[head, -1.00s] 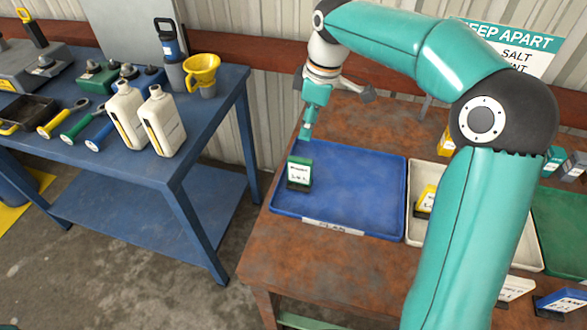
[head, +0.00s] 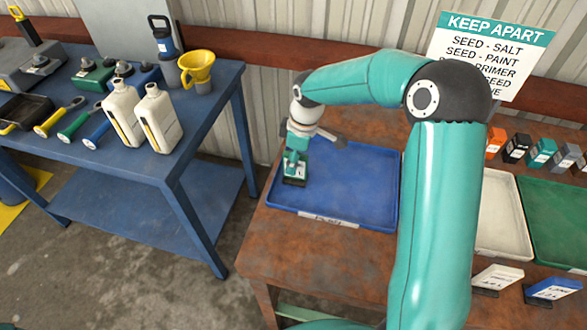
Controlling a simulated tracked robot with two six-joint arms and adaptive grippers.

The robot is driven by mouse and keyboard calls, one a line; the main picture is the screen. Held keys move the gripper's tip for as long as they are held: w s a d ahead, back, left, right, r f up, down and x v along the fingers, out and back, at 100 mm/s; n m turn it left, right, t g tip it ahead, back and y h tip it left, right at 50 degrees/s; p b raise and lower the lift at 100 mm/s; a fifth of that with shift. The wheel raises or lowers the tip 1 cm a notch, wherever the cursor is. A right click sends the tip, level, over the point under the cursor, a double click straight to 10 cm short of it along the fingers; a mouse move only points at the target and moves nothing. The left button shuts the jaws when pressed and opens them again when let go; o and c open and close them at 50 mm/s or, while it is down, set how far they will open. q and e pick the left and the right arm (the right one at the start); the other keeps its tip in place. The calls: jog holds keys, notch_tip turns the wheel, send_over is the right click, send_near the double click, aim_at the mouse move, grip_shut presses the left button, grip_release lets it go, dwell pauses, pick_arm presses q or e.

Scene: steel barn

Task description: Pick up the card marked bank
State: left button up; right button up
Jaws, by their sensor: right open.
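A green card with a white label (head: 295,171) stands in the left part of the blue tray (head: 350,213); its print is too small to read. My right gripper (head: 296,160) is open and reaches down at the card's top, partly covering it. I cannot tell whether the fingers touch it. A white card (head: 497,280) and a blue card (head: 553,290) stand at the table's front right, their marks also unreadable. No card can be read as bank. My left gripper is out of view.
My right arm hides part of the white tray (head: 497,210); a green tray (head: 550,215) is right of it. Several small coloured blocks (head: 541,152) line the back right below a keep-apart sign (head: 488,58). A blue bench (head: 215,110) with bottles stands left.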

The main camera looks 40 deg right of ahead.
jog(key=shift+f, duration=0.55)
grip_shut()
jog(key=shift+r, duration=0.2)
